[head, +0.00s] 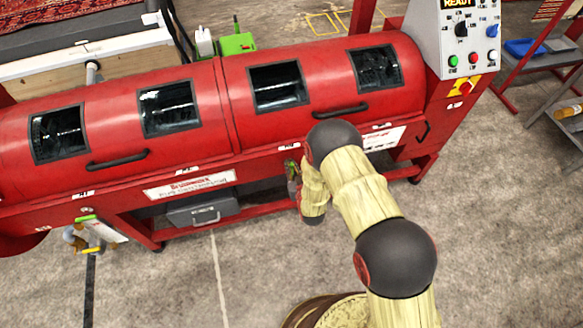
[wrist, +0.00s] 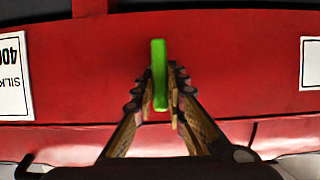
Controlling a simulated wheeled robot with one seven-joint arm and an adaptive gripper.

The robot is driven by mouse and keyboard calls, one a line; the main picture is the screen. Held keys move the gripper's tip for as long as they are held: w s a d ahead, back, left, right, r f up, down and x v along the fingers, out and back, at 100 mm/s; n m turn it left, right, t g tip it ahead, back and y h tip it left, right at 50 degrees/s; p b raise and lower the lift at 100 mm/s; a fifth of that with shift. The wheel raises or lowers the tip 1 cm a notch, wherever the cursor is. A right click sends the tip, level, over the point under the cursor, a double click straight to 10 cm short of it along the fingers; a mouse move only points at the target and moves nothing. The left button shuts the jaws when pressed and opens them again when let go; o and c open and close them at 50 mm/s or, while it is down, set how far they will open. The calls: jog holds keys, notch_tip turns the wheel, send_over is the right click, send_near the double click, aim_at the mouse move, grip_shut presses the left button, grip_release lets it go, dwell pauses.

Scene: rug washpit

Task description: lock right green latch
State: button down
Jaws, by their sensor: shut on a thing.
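The right green latch (wrist: 159,62) stands upright in the wrist view against the red front of the machine. The two fingers of my gripper (wrist: 161,98) close around its lower part, one on each side, and hide some of it. In the head view my gripper (head: 292,172) is at the machine's front, below the right lid, with a small bit of green at it. My arm covers part of that area. A second green latch (head: 86,217) shows at the lower left of the machine.
The long red machine (head: 200,165) fills the back, with dark handles (head: 118,160) and windows on its lids. A grey control panel (head: 462,40) stands at the right end. A grey drawer box (head: 203,211) sits underneath. Concrete floor (head: 180,285) in front is clear.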

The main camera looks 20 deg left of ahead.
jog(key=m+b, duration=0.1)
jog(key=m+y+b, duration=0.1)
jog(key=shift+w+d+f+m+g+y, duration=0.2)
jog(key=shift+d+m+g+y, duration=0.1)
jog(key=shift+m+g, duration=0.1)
jog(key=shift+w+d+f+m+y+b, duration=0.15)
jog(key=shift+m+y+b, duration=0.9)
jog(key=shift+m, duration=0.7)
jog(key=shift+s+f+m+y+b, duration=0.15)
jog(key=shift+m+y+b, duration=0.75)
jog(key=shift+m+b, duration=0.6)
jog(key=shift+w+d+f+m+y+b, duration=0.15)
jog(key=shift+m+y+b, duration=0.8)
jog(key=shift+m, duration=1)
jog(key=c, duration=1.9)
grip_release()
jog(key=shift+o, duration=0.5)
